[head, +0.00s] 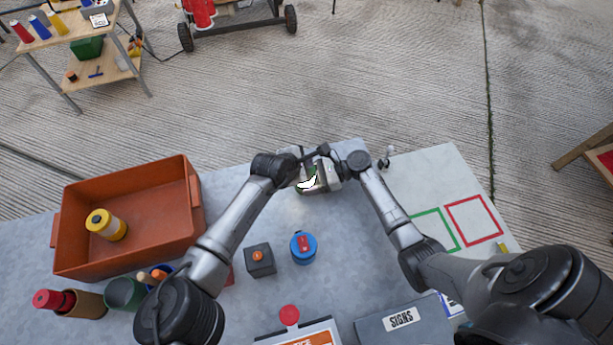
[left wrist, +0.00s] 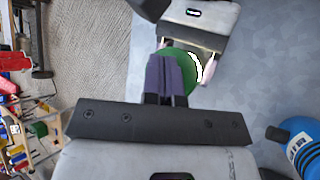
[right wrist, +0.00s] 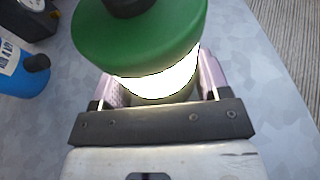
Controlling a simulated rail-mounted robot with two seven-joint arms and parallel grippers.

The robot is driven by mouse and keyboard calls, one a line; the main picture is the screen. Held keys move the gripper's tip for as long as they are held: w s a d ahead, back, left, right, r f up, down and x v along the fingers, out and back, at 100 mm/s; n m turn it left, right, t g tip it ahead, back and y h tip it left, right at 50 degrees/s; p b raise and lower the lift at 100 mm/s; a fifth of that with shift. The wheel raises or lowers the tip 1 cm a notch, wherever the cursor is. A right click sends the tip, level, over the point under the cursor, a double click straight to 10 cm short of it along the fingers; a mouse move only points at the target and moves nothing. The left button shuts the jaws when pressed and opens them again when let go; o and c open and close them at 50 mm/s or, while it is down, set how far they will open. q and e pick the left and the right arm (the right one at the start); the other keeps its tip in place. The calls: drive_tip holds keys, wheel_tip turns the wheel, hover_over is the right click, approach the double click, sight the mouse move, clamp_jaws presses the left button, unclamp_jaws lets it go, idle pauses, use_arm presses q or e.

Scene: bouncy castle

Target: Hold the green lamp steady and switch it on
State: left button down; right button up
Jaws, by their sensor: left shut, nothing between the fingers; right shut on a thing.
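The green lamp (right wrist: 140,42) has a green cap with a dark part on top and a bright white glowing band below it. The glow also shows in the head view (head: 308,183), near the table's far edge. My right gripper (right wrist: 160,88) is shut on the lamp, its pink fingers on either side of the glowing part. My left gripper (left wrist: 172,78) is shut and empty. Its purple fingers overlap the lamp's green cap (left wrist: 187,66) in the left wrist view; I cannot tell whether they touch it. In the head view the grippers hide most of the lamp.
A blue canister (head: 303,248) and a grey box with an orange button (head: 260,260) stand nearer on the table. An orange bin (head: 130,245) holding a yellow cylinder (head: 106,225) is at left. A grey "SIGNS" box (head: 401,318) lies at the front. Green and red outlined squares are at right.

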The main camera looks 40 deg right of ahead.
use_arm(q)
drive_tip(key=shift+r, duration=0.35)
drive_tip(key=shift+r, duration=0.1)
drive_tip(key=shift+r, duration=2.95)
use_arm(e)
drive_tip(key=o, duration=0.8)
drive_tip(key=v, duration=1.2)
drive_tip(key=shift+r, duration=0.1)
